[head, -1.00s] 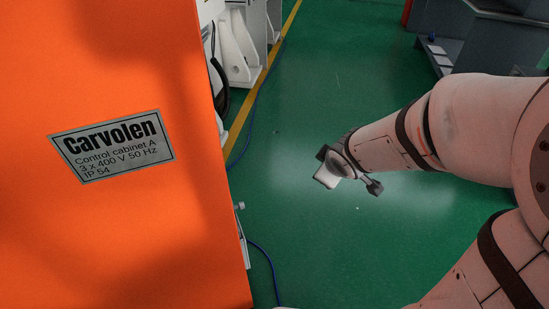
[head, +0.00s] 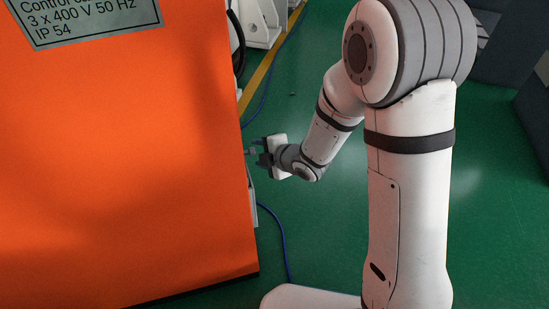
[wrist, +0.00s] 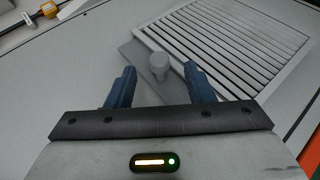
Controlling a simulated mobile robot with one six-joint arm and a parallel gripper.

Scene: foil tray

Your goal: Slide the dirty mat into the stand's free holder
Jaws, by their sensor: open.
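I cannot make out a dirty mat or a stand with holders in either view. In the wrist view, a pale slatted grille (wrist: 225,40) is set in a light grey panel. In the head view my gripper (head: 262,151) is at the right side of the orange cabinet (head: 130,170), which hides that side face.
A blue cable (head: 280,235) runs over the green floor (head: 325,235) by the cabinet. White machinery (head: 262,25) stands behind, near a yellow floor line (head: 258,88). A dark grey unit (head: 500,45) stands at the back right. A yellow-orange part (wrist: 48,9) shows at the wrist view's top left.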

